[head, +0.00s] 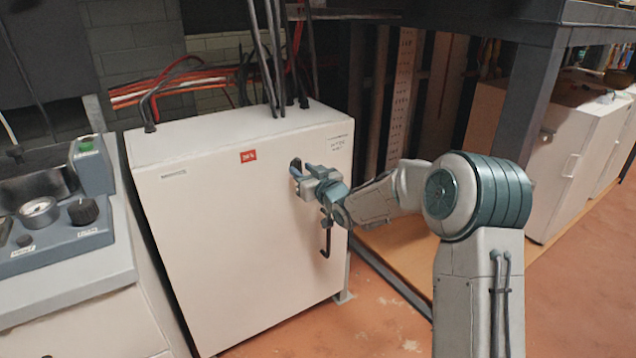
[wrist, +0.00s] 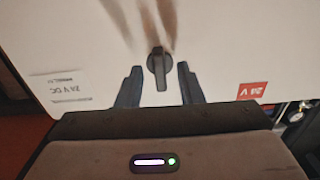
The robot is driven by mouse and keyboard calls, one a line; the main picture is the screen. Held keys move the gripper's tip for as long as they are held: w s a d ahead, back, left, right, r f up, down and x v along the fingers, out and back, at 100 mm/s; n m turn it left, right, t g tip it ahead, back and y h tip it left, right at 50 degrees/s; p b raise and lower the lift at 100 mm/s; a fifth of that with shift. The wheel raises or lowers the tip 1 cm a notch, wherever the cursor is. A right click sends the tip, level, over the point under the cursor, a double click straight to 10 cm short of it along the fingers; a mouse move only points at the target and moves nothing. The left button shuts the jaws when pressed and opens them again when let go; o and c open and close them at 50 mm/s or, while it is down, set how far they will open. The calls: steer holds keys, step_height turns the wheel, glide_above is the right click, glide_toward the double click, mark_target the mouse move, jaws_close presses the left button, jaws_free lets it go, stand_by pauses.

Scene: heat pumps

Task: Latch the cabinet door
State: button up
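The white cabinet door (head: 235,240) is the large front panel of the cabinet and looks flush with it. A small black turn latch (head: 296,162) sits near its upper right edge. In the wrist view, which is upside down, the latch (wrist: 158,70) shows a round hub with a lever pointing toward the picture's bottom. My gripper (head: 303,172) is at the latch, in front of the door. In the wrist view my gripper (wrist: 160,85) is open, one finger on each side of the lever, with gaps on both sides. A black pull handle (head: 326,238) is below my gripper.
A grey console with a gauge (head: 40,213) stands left of the cabinet. Dark cables (head: 272,60) rise from the cabinet top (head: 225,132). A dark steel frame post (head: 528,100) and white cabinets (head: 575,160) stand at right. Some red floor (head: 380,325) is clear in front.

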steer(key=p+v, duration=0.2)
steer(key=v, duration=1)
steer(key=shift+s+d, duration=0.25)
steer(key=shift+s, duration=0.05)
steer(key=shift+r, duration=0.1)
steer(key=s+d+r+m+g+h+p, duration=0.45)
steer(key=s+d+r+h+p, duration=0.65)
steer(key=r+p, duration=0.5)
steer(key=s+r+g+p, duration=0.2)
steer(key=s+r+p, duration=0.1)
steer(key=s, duration=0.4)
steer(key=s+d+r+m+g+p, duration=0.1)
steer(key=s+r+g+p, duration=0.2)
steer(key=s, duration=0.5)
steer(key=s+d+r+m+g+y+p, duration=0.1)
steer(key=s+r+g+p, duration=0.1)
steer(key=s+p, duration=0.3)
steer(key=s+r, duration=0.1)
steer(key=s, duration=0.1)
steer(key=shift+s+d+g, duration=0.25)
steer(key=shift+s+g, duration=0.1)
steer(key=shift+s, duration=0.05)
